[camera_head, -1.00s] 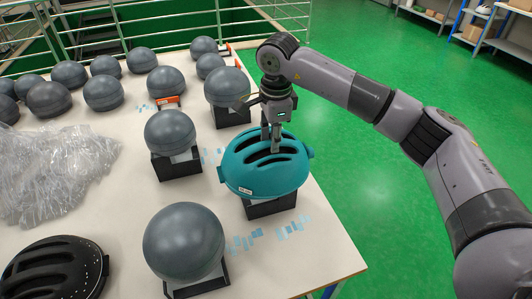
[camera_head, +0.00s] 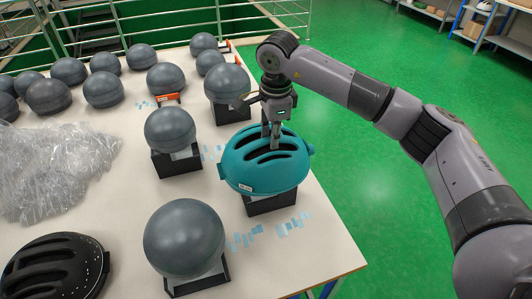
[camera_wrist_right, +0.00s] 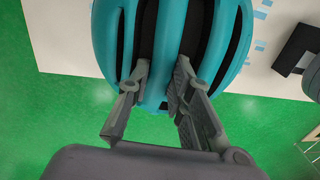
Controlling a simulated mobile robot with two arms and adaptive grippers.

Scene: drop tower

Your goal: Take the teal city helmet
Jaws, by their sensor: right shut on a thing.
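The teal helmet (camera_head: 262,172) sits on a black stand (camera_head: 272,204) near the right edge of the table. It has long dark vents and a small white label on its front. My right gripper (camera_head: 275,146) comes down from above onto the helmet's top. In the right wrist view the fingers (camera_wrist_right: 157,90) reach into two vents and are shut on the rib of the teal helmet (camera_wrist_right: 108,40) between them. The fingertips are partly hidden inside the vents. My left gripper is in none of the views.
Grey headforms on black stands are close by: one in front (camera_head: 184,238), one to the left (camera_head: 170,130), one behind (camera_head: 228,84). A black helmet (camera_head: 55,268) and crumpled clear plastic (camera_head: 55,165) lie at left. Green floor is free beyond the right table edge.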

